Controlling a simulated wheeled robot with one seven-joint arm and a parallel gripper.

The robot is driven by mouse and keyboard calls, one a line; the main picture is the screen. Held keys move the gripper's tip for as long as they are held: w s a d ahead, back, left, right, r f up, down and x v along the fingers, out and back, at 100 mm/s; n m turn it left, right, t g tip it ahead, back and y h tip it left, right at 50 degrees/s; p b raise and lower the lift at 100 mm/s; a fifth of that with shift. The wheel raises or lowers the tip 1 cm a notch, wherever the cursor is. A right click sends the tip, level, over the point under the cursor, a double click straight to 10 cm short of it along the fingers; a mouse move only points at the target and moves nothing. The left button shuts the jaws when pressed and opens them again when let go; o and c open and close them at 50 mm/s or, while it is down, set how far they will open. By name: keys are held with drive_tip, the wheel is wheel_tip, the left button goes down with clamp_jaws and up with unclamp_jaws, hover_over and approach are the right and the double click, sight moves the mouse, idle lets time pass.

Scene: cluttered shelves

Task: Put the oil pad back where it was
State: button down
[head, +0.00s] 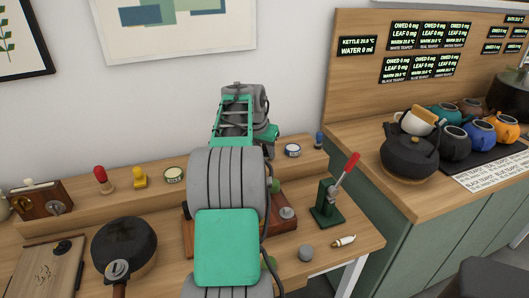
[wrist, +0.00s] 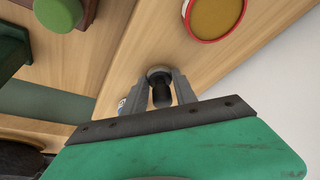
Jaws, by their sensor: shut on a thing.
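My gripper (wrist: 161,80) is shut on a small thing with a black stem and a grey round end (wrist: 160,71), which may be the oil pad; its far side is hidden. In the wrist view the held thing is over or against a light wood surface (wrist: 135,50), and I cannot tell whether it touches. In the head view my own arm hides the gripper and what it holds.
A red-rimmed tin with an ochre top (wrist: 215,14) is close by. A green round knob (wrist: 60,12) is at upper left. On the bench are a green press (head: 327,205), a pan (head: 123,247), a grey knob (head: 306,253) and a white dropper-like thing (head: 344,241).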

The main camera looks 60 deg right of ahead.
drive_tip(key=shift+a+f+b, duration=0.2)
drive_tip(key=shift+f+b, duration=0.15)
drive_tip(key=shift+f, duration=0.35)
drive_tip(key=c, duration=1.3)
unclamp_jaws()
drive_tip(key=shift+f, duration=0.1)
drive_tip(key=shift+c, duration=0.2)
drive_tip(key=o, duration=0.3)
drive_tip(key=shift+a+f, duration=0.1)
drive_tip(key=shift+f, duration=0.15)
drive_tip(key=shift+o, duration=0.2)
drive_tip(key=shift+s, duration=0.2)
drive_tip(key=d+p+v, duration=0.1)
drive_tip(key=p+v, duration=0.1)
drive_tip(key=v, duration=1.1)
drive_tip(key=shift+w+r+p, duration=0.2)
drive_tip(key=shift+r+p, duration=0.2)
drive_tip(key=shift+r, duration=0.15)
drive_tip(key=shift+a, duration=0.1)
